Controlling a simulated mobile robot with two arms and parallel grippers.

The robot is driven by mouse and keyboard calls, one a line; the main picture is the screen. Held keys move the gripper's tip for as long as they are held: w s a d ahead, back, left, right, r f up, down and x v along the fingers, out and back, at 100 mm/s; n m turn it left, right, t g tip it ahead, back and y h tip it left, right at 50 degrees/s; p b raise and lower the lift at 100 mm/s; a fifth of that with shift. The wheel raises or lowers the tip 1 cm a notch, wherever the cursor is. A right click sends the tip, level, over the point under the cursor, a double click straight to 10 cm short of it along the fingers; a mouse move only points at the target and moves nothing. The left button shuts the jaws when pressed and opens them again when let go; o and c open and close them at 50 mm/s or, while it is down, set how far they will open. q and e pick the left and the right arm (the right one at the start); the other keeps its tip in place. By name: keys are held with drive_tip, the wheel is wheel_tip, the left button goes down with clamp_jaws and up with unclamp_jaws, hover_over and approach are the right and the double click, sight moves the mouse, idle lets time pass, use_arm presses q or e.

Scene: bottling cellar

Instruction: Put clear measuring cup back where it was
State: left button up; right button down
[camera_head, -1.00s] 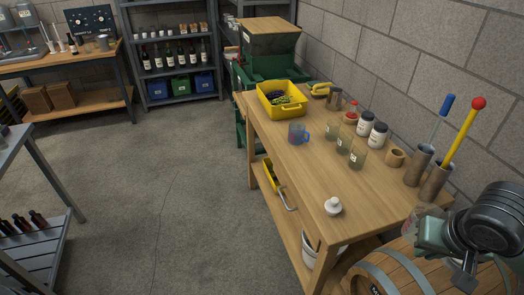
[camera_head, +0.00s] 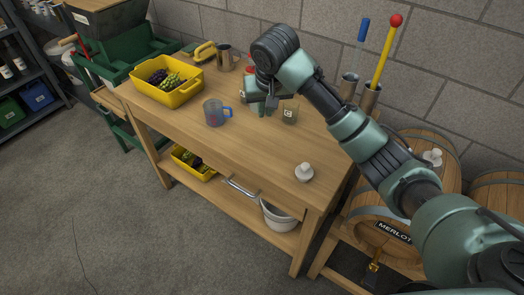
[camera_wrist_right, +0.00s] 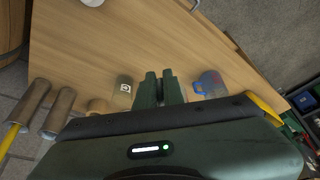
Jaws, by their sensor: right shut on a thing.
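The clear measuring cup (camera_head: 213,113), see-through with a blue handle, stands upright on the wooden table in front of the yellow crate. It also shows in the right wrist view (camera_wrist_right: 209,84), right of the fingers and apart from them. My right gripper (camera_head: 262,107) is low over the table, right of the cup, among the labelled glass jars. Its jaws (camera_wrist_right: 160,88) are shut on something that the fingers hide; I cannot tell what. One glass jar (camera_head: 289,113) stands just right of the gripper. My left gripper is out of view.
The yellow crate (camera_head: 180,96) with grapes stands at the table's far left. A white stopper (camera_head: 304,172) lies near the front edge. Barrels (camera_head: 410,210) stand at the right. Bare tabletop (camera_head: 245,145) lies in front of the gripper.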

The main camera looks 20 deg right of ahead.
wheel_tip(320, 180, down, 13)
drive_tip(key=shift+s+d+f+p, duration=0.1)
drive_tip(key=shift+f+p, duration=0.05)
drive_tip(key=shift+p, duration=0.6)
drive_tip(key=shift+f, duration=2.3)
drive_tip(key=shift+f, duration=0.1)
drive_tip(key=c, duration=1.5)
unclamp_jaws()
drive_tip(key=shift+c, duration=0.2)
drive_tip(key=shift+s+r, duration=0.1)
drive_tip(key=shift+r, duration=0.35)
drive_tip(key=v, duration=1.1)
drive_tip(key=shift+s+r, duration=0.1)
